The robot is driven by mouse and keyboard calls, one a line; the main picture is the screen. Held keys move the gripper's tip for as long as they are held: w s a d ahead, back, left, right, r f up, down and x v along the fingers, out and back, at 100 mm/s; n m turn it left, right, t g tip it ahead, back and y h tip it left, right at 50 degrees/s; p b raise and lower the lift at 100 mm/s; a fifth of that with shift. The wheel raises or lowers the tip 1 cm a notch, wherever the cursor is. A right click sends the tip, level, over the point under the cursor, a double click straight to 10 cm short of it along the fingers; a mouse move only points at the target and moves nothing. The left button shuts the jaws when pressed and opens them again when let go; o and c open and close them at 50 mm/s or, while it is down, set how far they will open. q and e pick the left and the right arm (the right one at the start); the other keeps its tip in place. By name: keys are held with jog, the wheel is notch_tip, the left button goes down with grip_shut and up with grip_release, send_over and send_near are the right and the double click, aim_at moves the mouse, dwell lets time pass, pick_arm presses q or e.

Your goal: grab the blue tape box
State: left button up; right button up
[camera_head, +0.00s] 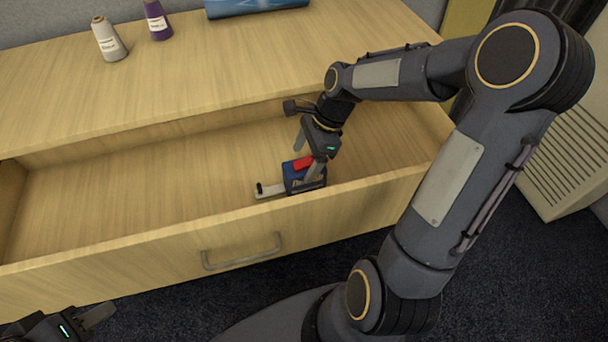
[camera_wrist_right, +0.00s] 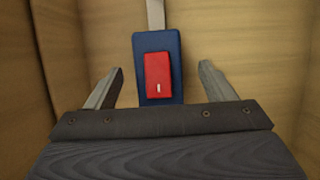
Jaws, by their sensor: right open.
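The blue tape box (camera_head: 294,183) lies in the open drawer (camera_head: 130,188), near the drawer's front wall. It has a red part on top and a pale strip sticking out to the left. In the right wrist view the blue tape box (camera_wrist_right: 173,88) sits between my fingers, with a gap on both sides. My right gripper (camera_head: 306,158) is open, pointing down at the box from above. In the right wrist view the right gripper (camera_wrist_right: 160,88) holds nothing. My left gripper (camera_head: 100,318) is only partly in view at the bottom left, away from the drawer.
The drawer front has a metal handle (camera_head: 242,256). On the wooden top stand a white thread cone (camera_head: 108,42) and a purple one (camera_head: 157,22); a blue object (camera_head: 255,5) lies at the back. The drawer's left part is empty. A pale cabinet (camera_head: 565,150) stands at right.

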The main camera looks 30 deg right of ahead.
aim_at(294, 182)
jog(key=x, duration=0.3)
jog(key=shift+s+f, duration=0.1)
jog(key=shift+f, duration=0.25)
jog(key=c, duration=1.3)
